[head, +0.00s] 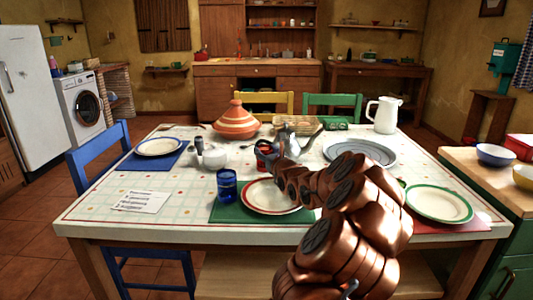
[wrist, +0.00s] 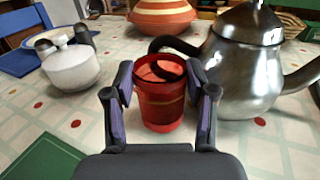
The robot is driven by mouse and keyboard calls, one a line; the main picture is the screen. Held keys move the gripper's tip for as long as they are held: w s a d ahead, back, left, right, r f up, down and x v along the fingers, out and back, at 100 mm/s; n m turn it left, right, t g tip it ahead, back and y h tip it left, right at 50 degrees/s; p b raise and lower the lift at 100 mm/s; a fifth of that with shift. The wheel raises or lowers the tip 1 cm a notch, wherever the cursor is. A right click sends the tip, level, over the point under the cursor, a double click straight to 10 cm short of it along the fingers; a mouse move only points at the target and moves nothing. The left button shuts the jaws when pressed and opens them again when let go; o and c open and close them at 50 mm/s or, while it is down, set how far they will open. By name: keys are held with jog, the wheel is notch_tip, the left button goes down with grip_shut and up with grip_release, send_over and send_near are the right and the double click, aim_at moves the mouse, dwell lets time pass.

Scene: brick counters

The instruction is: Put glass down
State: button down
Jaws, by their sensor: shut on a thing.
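A red see-through glass (wrist: 161,115) stands upright between the fingers of my gripper (wrist: 162,92) in the wrist view. My gripper is shut on it. In the head view my gripper (head: 266,149) is over the middle of the table (head: 100,207), with a bit of the red glass showing below it. The glass's base is at or close to the tablecloth; I cannot tell whether it touches.
A steel kettle (wrist: 243,65) is close on the right of the red glass. A white sugar bowl (wrist: 70,67) is on the left, and an orange striped tagine (head: 237,121) behind. A plate (head: 270,196) lies in front. Patches of cloth between are bare.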

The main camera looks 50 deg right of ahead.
jog(key=shift+f, duration=0.15)
jog(key=c, duration=0.7)
grip_release()
jog(key=shift+o, duration=0.2)
